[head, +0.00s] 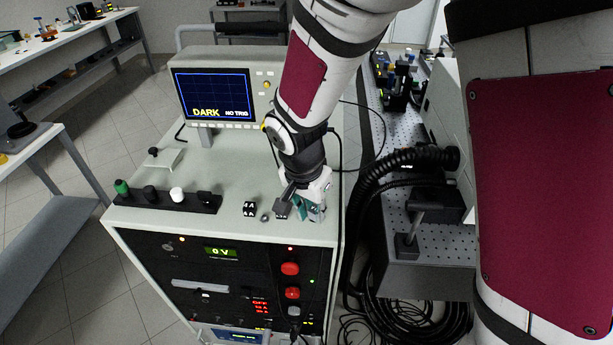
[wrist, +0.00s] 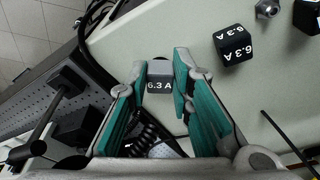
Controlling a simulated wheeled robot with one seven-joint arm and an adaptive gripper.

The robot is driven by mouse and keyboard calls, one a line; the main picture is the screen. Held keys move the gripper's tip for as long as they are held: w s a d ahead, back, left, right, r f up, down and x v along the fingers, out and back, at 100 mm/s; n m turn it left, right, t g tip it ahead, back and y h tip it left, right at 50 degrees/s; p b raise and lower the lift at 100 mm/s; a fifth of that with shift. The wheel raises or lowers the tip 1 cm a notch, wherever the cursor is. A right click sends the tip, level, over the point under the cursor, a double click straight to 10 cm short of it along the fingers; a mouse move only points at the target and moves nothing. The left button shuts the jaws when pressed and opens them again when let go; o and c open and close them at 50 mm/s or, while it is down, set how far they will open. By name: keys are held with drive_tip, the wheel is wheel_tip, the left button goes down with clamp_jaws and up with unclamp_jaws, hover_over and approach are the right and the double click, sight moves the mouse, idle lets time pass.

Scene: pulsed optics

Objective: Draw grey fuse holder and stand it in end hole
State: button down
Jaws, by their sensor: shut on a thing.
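My gripper (head: 294,207) is near the front right corner of the cabinet top. In the wrist view its teal-padded fingers (wrist: 164,82) are shut on a grey fuse holder (wrist: 159,78) marked 6.3 A. Whether an end hole is empty there is unclear.
A black cube (head: 250,209) marked with a rating, and a small metal nut (head: 265,218), lie between strip and gripper. An oscilloscope (head: 215,90) stands behind. Black hoses (head: 380,185) and a perforated bench (head: 430,245) are to the right. The middle of the cabinet top is mostly clear.

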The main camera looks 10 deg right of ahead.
drive_tip(key=c, duration=1.3)
unclamp_jaws()
drive_tip(key=shift+f, duration=0.15)
drive_tip(key=shift+c, duration=0.2)
drive_tip(key=p+v, duration=0.3)
drive_tip(key=v, duration=1.3)
drive_tip(key=shift+w+d, duration=0.3)
drive_tip(key=shift+w, duration=0.05)
